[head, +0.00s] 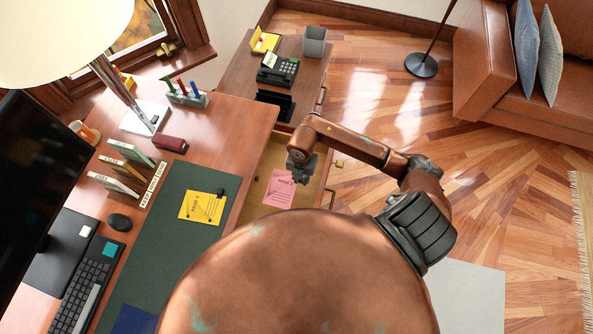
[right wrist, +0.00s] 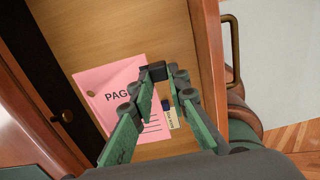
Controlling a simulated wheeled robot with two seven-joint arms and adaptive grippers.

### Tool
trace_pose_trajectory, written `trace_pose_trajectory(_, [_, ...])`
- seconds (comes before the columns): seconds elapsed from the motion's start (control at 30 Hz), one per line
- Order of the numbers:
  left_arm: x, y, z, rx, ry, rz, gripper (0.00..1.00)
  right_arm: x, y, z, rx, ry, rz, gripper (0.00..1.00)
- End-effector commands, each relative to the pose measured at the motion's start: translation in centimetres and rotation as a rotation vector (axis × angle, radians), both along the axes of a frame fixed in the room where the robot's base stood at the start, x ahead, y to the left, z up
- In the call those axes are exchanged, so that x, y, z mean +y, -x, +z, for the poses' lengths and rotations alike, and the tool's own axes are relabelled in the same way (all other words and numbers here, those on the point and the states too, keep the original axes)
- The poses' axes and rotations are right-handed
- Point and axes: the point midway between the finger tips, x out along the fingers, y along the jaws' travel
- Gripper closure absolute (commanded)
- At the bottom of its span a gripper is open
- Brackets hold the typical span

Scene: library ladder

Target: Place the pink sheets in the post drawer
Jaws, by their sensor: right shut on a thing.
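The pink sheets (head: 280,188), printed "PAGE", show inside the outline of the open wooden drawer (head: 258,192). In the right wrist view the pink sheets (right wrist: 112,82) lie flat-looking over the drawer's pale floor (right wrist: 120,28); I cannot tell whether they touch it. My right gripper (head: 299,176) is over the drawer at the sheets' upper right edge. In its wrist view the gripper (right wrist: 164,76) is shut on the dark clip at the sheets' edge. The fingers hide part of the sheets. My left gripper is out of view.
A small tag (right wrist: 171,117) shows beside the sheets. Yellow sheets (head: 202,207) with a dark clip lie on the green desk mat (head: 178,250).

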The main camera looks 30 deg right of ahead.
Motion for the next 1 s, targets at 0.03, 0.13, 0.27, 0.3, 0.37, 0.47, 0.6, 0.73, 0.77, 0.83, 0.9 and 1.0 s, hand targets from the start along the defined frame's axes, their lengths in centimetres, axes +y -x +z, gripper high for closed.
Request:
trace_pose_trajectory(0.03, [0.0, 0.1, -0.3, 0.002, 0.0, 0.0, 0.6, -0.7, -1.0, -0.7, 0.002, 0.001, -0.005, 1.0])
trace_pose_trajectory(0.13, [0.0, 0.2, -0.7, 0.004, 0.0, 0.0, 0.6, -2.0, -3.0, -1.8, 0.001, 0.0, -0.003, 1.0])
trace_pose_trajectory(0.27, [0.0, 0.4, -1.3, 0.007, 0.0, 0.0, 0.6, -3.1, -4.6, -4.4, 0.003, -0.001, -0.003, 1.0])
trace_pose_trajectory(0.3, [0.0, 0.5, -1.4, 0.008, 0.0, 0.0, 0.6, -3.4, -5.0, -5.0, 0.003, -0.001, -0.002, 1.0])
trace_pose_trajectory(0.37, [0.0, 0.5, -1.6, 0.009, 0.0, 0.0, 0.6, -3.8, -5.6, -5.8, 0.003, -0.002, -0.001, 1.0])
trace_pose_trajectory(0.47, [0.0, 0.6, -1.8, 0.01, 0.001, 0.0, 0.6, -4.2, -6.3, -6.6, 0.001, -0.001, 0.0, 1.0])
trace_pose_trajectory(0.6, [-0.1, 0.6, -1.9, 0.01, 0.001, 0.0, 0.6, -4.5, -6.7, -7.1, 0.0, 0.0, 0.001, 1.0])
trace_pose_trajectory(0.73, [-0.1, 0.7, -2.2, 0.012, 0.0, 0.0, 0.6, -4.7, -7.0, -8.4, 0.003, -0.002, 0.001, 1.0])
trace_pose_trajectory(0.77, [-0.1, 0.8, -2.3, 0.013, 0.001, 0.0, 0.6, -4.6, -6.9, -8.9, 0.004, -0.003, 0.002, 1.0])
trace_pose_trajectory(0.83, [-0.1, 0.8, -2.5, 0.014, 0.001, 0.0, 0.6, -4.7, -6.9, -9.9, 0.003, -0.002, 0.001, 1.0])
trace_pose_trajectory(0.9, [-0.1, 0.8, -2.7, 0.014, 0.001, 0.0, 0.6, -4.7, -7.0, -10.6, 0.002, -0.002, 0.002, 1.0])
trace_pose_trajectory(1.0, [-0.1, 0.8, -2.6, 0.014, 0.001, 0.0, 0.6, -4.8, -7.0, -10.6, 0.0, 0.0, 0.003, 1.0])
